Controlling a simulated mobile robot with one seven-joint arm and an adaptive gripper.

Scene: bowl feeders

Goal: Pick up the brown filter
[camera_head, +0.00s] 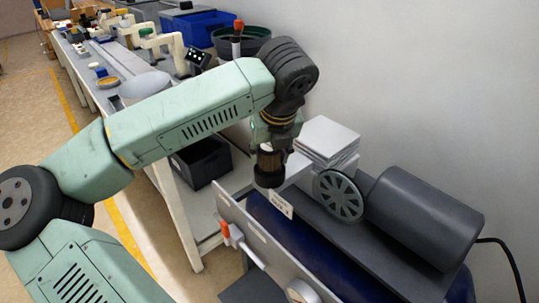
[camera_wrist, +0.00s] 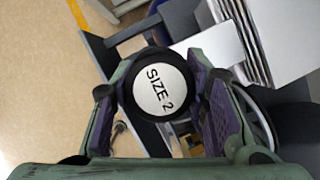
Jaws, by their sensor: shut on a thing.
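The brown filter (camera_head: 269,162) is a short upright cylinder with a brown middle and dark ends. My gripper (camera_head: 272,145) is shut on it from above, over the feeder machine's front edge. In the wrist view the filter's dark round end (camera_wrist: 158,92), with a white label reading "SIZE 2", sits between the two purple-padded fingers of my gripper (camera_wrist: 160,100). The fingers hide parts of its sides. I cannot tell whether its lower end is clear of the surface below.
Right of the filter are a stack of white plates (camera_head: 326,138), a grey spoked wheel (camera_head: 338,196) and a dark grey motor cylinder (camera_head: 424,217). A black bin (camera_head: 203,161) stands behind left. A long bench with other equipment runs to the back. The floor at left is open.

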